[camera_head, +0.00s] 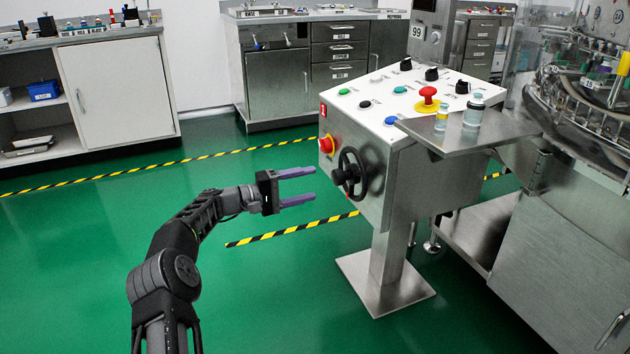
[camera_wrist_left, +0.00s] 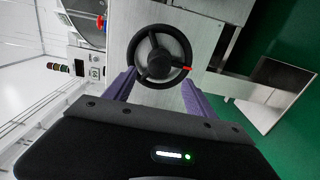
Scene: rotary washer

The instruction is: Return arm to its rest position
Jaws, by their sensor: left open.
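My left gripper (camera_head: 297,187) is open and empty, with two purple fingers pointing right toward the control panel box (camera_head: 365,205). A black handwheel (camera_head: 352,173) is mounted on the side of that box, a short gap beyond the fingertips. In the left wrist view, the handwheel (camera_wrist_left: 159,56) shows beyond and between the two purple fingers of the left gripper (camera_wrist_left: 158,85), and a red mark is on its right rim. My left arm (camera_head: 180,250) reaches up from the bottom of the head view. My right gripper does not show in either view.
The panel top carries several buttons and knobs and a red emergency stop (camera_head: 427,99). Two small vials (camera_head: 473,110) stand on a metal shelf (camera_head: 470,135) at its right. The rotary washer (camera_head: 575,200) stands at far right. Green floor (camera_head: 270,285) is clear around my arm.

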